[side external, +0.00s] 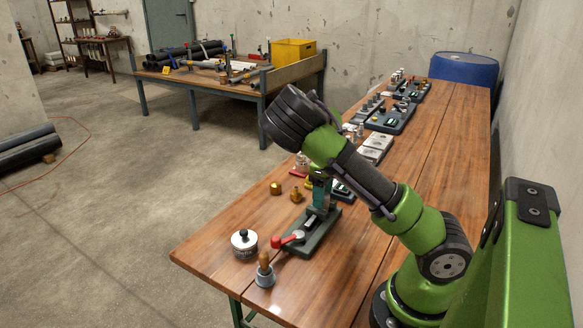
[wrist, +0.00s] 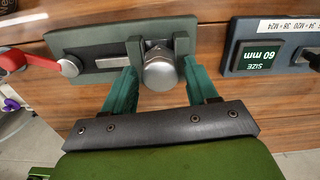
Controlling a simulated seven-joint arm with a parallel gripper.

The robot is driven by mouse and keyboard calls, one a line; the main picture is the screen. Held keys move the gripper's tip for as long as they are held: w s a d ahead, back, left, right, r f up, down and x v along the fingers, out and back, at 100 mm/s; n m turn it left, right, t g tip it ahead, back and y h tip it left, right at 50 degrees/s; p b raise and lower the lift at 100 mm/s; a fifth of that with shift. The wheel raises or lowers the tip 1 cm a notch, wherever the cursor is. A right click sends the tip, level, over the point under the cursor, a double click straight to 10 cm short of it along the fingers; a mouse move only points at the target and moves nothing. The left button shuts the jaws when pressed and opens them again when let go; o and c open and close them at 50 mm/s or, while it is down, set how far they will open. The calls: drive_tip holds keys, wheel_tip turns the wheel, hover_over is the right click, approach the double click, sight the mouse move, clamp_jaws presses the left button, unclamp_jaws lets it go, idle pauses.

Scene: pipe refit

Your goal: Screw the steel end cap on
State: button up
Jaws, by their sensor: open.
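A round steel piece (wrist: 160,72), which looks like the steel end cap, sits at the front of a dark green vise (wrist: 182,44) in the wrist view. Whether it is threaded on a pipe there cannot be told. My gripper (wrist: 163,85) has its two teal fingers spread, one on each side of the steel piece, with gaps showing. In the side view my gripper (side external: 320,180) points down over the far end of the vise's base plate (side external: 315,238), and hides the steel piece. The vise has a red-handled lever (side external: 288,240).
A white-labelled tin (side external: 244,243) and a brush in a grey pot (side external: 264,272) stand near the table's front edge. Brass fittings (side external: 296,194) lie left of the vise. A size display (wrist: 262,54) is close on the right in the wrist view. Trays of parts (side external: 391,117) stand farther back.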

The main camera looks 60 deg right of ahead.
drive_tip(key=shift+n, duration=0.9)
drive_tip(key=n, duration=0.5)
drive_tip(key=shift+n, duration=0.5)
drive_tip(key=n, duration=0.5)
drive_tip(key=shift+n, duration=0.5)
